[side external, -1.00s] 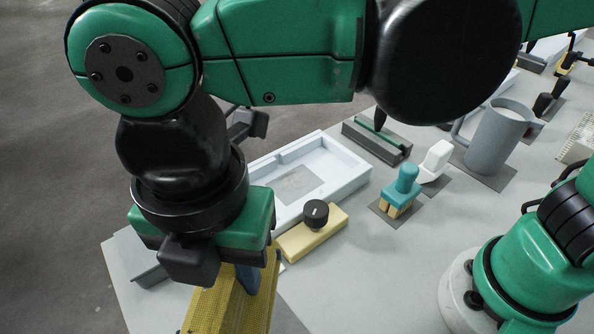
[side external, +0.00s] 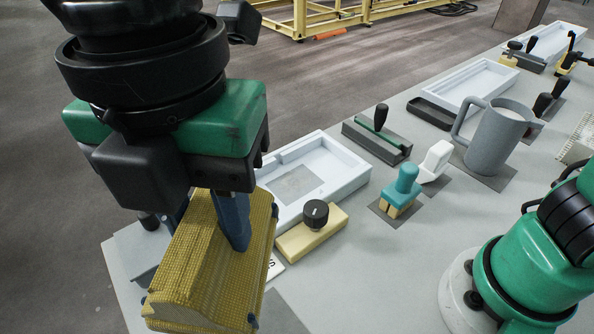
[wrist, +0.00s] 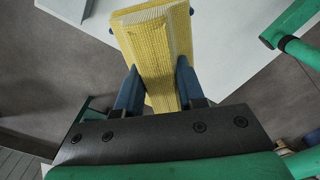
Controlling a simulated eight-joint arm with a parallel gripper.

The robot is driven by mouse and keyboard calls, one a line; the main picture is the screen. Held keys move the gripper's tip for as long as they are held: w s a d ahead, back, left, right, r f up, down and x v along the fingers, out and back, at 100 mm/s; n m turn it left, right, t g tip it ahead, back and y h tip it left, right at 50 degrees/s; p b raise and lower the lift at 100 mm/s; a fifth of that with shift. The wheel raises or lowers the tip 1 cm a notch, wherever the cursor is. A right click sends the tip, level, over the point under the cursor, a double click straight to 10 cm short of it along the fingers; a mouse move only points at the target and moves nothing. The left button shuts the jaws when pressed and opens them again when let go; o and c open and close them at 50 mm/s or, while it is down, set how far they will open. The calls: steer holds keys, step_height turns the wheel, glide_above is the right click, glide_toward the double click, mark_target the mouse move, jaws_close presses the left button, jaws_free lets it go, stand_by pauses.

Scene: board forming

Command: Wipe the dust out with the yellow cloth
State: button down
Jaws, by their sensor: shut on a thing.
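My gripper (side external: 205,222) is shut on the yellow cloth (side external: 215,275), a textured, folded block with dark blue corner bits. The gripper holds the cloth at the left front of the table in the side view. In the wrist view the cloth (wrist: 155,55) stands between the two blue fingers (wrist: 157,88). A white tray (side external: 345,170) with a grey dusty patch (side external: 296,185) on its floor lies behind and right of the cloth. The cloth is apart from that patch. Part of the tray's left side is hidden by my gripper.
A yellow block with a black knob (side external: 312,232) sits just in front of the tray. To the right are a teal-handled brush (side external: 403,188), a white scoop-like piece (side external: 436,160), a grey tool with a black handle (side external: 378,140) and a grey jug (side external: 492,138). More white trays (side external: 470,85) stand farther back.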

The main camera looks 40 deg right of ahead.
steer(key=w+d+f+m, duration=0.45)
steer(key=w+d, duration=0.35)
steer(key=w, duration=0.3)
steer(key=w+d+f+m, duration=0.2)
steer(key=w+d+f, duration=0.1)
steer(key=d, duration=0.5)
steer(key=w+d+f+m, duration=0.3)
steer(key=d+f, duration=0.1)
steer(key=d, duration=0.4)
steer(key=shift+n, duration=0.25)
steer(key=shift+d+f, duration=0.1)
steer(key=shift+f, duration=2.85)
steer(key=shift+a+f, duration=0.45)
steer(key=shift+f, duration=0.3)
steer(key=shift+a, duration=3.75)
steer(key=shift+d+f, duration=0.15)
steer(key=shift+d, duration=3.7)
steer(key=r, duration=0.3)
steer(key=shift+d, duration=0.35)
steer(key=shift+r, duration=2.8)
